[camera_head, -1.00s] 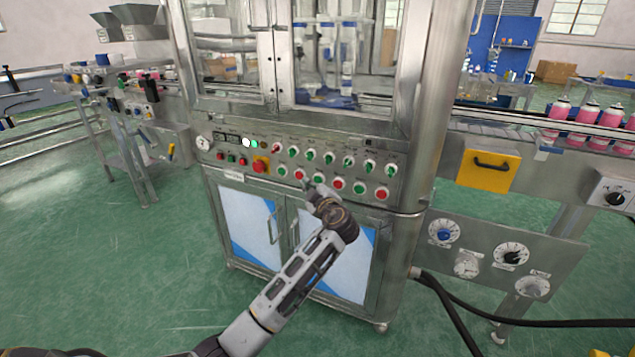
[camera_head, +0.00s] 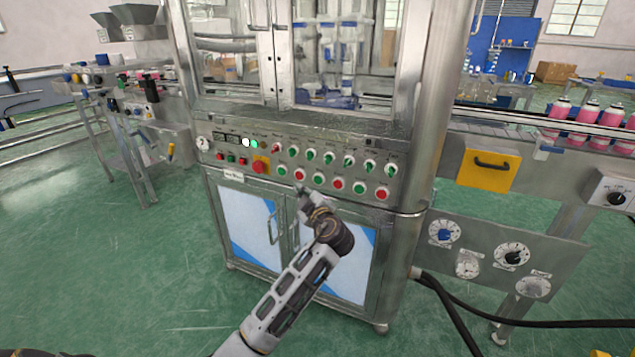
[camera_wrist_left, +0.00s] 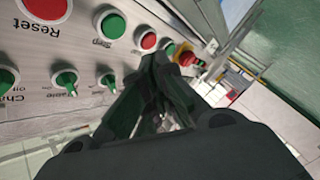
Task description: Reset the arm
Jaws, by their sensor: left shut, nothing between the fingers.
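My left gripper (camera_head: 301,191) is shut and empty in the head view, in front of the lower edge of the machine's control panel (camera_head: 225,147). Its arm comes up from the bottom of the picture. In the left wrist view the closed fingertips (camera_wrist_left: 160,62) overlap the end of a row of red and green push buttons. A red button (camera_wrist_left: 45,8) there has the label "Reset" beside it. I cannot tell whether the fingertips touch the panel. My right gripper is not in view.
Green selector knobs (camera_head: 329,157) run above the buttons, and a large red knob (camera_head: 260,165) is at their left. Cabinet doors (camera_head: 247,222) lie below. The green floor (camera_head: 120,270) is clear at left.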

